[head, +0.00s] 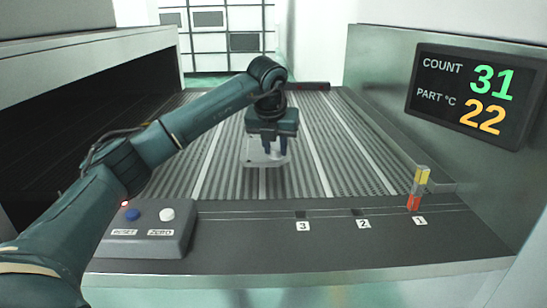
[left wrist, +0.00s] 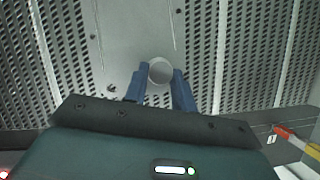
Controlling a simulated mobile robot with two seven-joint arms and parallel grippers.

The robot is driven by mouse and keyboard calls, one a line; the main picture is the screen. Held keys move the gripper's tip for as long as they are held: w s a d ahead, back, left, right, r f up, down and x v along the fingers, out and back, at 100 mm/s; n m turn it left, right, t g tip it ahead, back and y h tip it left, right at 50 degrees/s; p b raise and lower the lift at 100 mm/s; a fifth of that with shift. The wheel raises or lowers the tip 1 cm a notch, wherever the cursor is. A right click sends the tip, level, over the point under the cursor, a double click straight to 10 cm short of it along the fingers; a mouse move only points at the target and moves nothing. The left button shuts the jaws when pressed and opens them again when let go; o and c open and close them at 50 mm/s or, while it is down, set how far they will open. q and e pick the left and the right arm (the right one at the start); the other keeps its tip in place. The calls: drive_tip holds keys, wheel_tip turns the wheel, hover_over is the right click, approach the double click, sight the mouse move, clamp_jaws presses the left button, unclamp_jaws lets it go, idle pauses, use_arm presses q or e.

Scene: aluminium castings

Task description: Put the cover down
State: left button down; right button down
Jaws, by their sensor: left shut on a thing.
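The cover, a pale grey flat plate (head: 252,158), is under my left gripper (head: 275,148) in the head view, over the middle of the ribbed bed. In the left wrist view the cover (left wrist: 125,45) shows small holes and a round boss (left wrist: 160,70). The blue fingers of my left gripper (left wrist: 161,78) are shut on that boss from both sides. The plate looks about level. I cannot tell whether it touches the bed. The gripper hides part of the cover in the head view. My right gripper is in neither view.
The perforated bed (head: 345,160) has pale lengthwise strips and free room around the cover. A red and yellow marker (head: 418,188) stands at slot 1; slots 2 and 3 look empty. A button box (head: 150,232) sits front left. A display (head: 475,95) reads COUNT 31, PART °C 22.

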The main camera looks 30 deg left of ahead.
sight(275, 155)
use_arm(q)
drive_tip(key=shift+f, duration=1.75)
drive_tip(key=shift+f, duration=0.1)
drive_tip(key=c, duration=1.1)
unclamp_jaws()
drive_tip(key=shift+c, duration=0.2)
